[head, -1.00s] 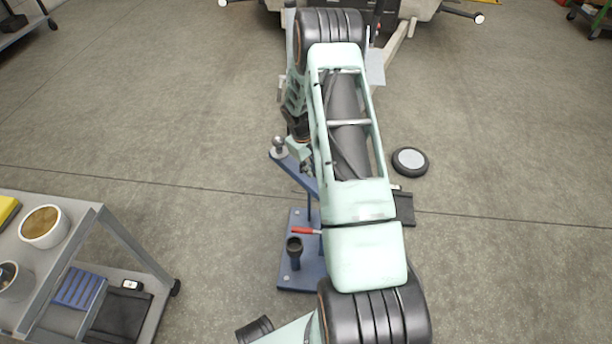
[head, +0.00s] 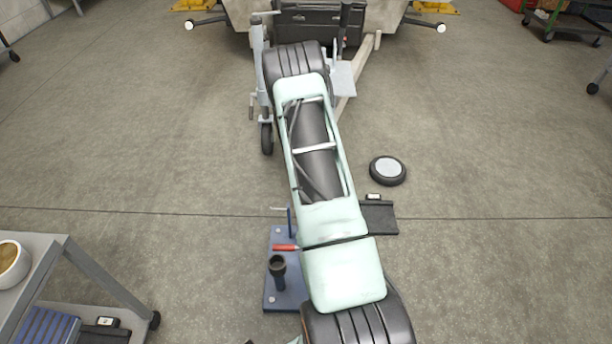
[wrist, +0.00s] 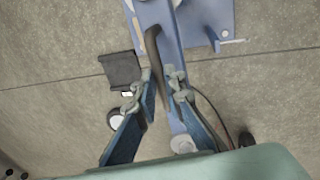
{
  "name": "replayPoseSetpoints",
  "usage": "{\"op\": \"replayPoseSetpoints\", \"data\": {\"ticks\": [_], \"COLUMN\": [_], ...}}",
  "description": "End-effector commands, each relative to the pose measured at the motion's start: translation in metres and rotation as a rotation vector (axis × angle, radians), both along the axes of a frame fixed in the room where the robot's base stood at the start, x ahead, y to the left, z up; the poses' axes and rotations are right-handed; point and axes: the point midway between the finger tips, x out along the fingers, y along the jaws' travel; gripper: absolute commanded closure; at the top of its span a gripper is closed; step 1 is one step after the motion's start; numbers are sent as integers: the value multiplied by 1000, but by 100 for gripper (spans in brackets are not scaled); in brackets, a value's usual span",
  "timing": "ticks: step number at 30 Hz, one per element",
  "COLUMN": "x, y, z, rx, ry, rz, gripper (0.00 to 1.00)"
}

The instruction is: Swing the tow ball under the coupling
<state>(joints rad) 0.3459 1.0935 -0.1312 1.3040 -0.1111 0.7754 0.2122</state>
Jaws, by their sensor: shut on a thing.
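My gripper (wrist: 160,92) shows in the wrist view, its blue fingers closed around a dark bent handle (wrist: 153,48) beside the blue swing arm (wrist: 168,30). A pale round part at the arm's near end (wrist: 182,144) looks like the tow ball, partly covered by my gripper. In the head view the blue stand (head: 270,296) is on the floor with a red-handled lever (head: 285,247) and a dark upright post (head: 278,268). My arm hides the tow ball, the gripper and most of the swing arm there. The coupling is hidden too; part of the trailer drawbar (head: 362,70) shows.
A jack with a small wheel (head: 266,136) stands left of my arm. A round black-rimmed disc (head: 388,170) and a dark mat (head: 380,218) lie on the floor at right. A grey cart (head: 85,265) stands at lower left. Open floor lies on both sides.

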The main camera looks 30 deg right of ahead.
Motion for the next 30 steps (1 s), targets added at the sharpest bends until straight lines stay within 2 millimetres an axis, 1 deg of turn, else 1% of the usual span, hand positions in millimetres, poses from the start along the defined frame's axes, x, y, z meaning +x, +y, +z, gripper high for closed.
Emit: {"op": "replayPoseSetpoints", "data": {"ticks": [9,21,22,26,30], "x": [-4,-6,-6,-6,-5], "y": [-7,-8,-8,-7,-7], "z": [0,0,-1,0,0], "rx": [-1,-1,-1,-1,0], "ry": [2,4,4,4,3], "rz": [-66,-73,-73,-72,-70], "gripper": [100,100,87,73,73]}}
